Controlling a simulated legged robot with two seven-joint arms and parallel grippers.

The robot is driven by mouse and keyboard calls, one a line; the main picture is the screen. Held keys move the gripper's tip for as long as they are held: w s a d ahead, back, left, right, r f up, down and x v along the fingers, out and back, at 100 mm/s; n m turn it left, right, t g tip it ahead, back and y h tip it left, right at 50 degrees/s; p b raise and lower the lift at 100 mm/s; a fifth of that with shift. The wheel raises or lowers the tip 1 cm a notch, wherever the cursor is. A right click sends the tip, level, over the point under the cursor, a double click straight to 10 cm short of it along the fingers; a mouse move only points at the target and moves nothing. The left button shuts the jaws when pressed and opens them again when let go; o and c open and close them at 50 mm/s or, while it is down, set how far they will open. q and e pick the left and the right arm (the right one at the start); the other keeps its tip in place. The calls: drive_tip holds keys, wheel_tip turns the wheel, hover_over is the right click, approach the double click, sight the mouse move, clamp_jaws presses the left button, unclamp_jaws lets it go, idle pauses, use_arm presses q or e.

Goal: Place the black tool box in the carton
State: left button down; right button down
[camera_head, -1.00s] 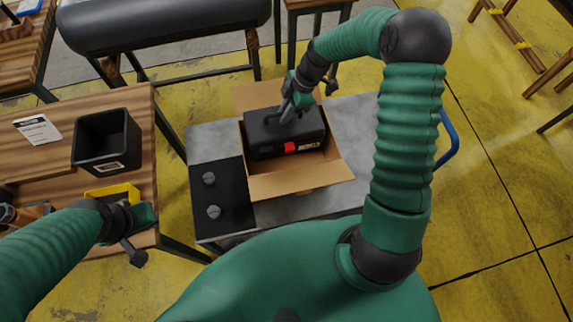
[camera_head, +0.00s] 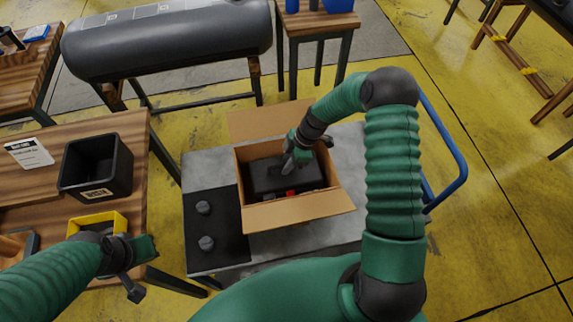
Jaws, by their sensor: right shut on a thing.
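The black tool box (camera_head: 268,178) with red latches lies inside the open brown carton (camera_head: 300,210), below the level of the carton's rim. The carton stands on a grey cart top (camera_head: 210,172) with its flaps spread. My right gripper (camera_head: 290,165) reaches down into the carton and is shut on the top of the tool box, at its handle; the fingertips are partly hidden. My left gripper (camera_head: 138,268) hangs at the lower left, away from the carton, near the wooden table's edge; its fingers are too unclear to judge.
A black mat with two grey knobs (camera_head: 204,207) lies left of the carton. The wooden table (camera_head: 40,195) at left holds a black bin (camera_head: 97,168) and a yellow bin (camera_head: 95,222). A blue cart handle (camera_head: 445,140) stands at right. A large grey cylinder (camera_head: 165,45) is behind.

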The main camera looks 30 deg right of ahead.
drive_tip(key=shift+a, duration=0.1)
drive_tip(key=c, duration=1.7)
unclamp_jaws()
drive_tip(key=shift+a+r, duration=0.1)
drive_tip(key=shift+a, duration=0.15)
drive_tip(key=shift+c, duration=0.2)
drive_tip(key=o, duration=0.3)
drive_tip(key=shift+a+r, duration=0.1)
drive_tip(key=shift+a, duration=0.3)
drive_tip(key=shift+o, duration=0.2)
drive_tip(key=shift+d, duration=0.3)
drive_tip(key=v, duration=1.1)
drive_tip(key=shift+s+a+r, duration=0.1)
drive_tip(key=shift+a+r, duration=0.05)
drive_tip(key=shift+r, duration=0.1)
drive_tip(key=s+a+r+m+t+h, duration=0.1)
drive_tip(key=s+a+r+m+h, duration=0.1)
drive_tip(key=s+m, duration=0.5)
drive_tip(key=s+a+r+m+h, duration=0.2)
drive_tip(key=s+a+r+m, duration=0.2)
drive_tip(key=s+a+m, duration=0.2)
drive_tip(key=shift+s+m+t+h, duration=0.3)
drive_tip(key=shift+s+m+t, duration=0.1)
drive_tip(key=shift+s+m, duration=0.65)
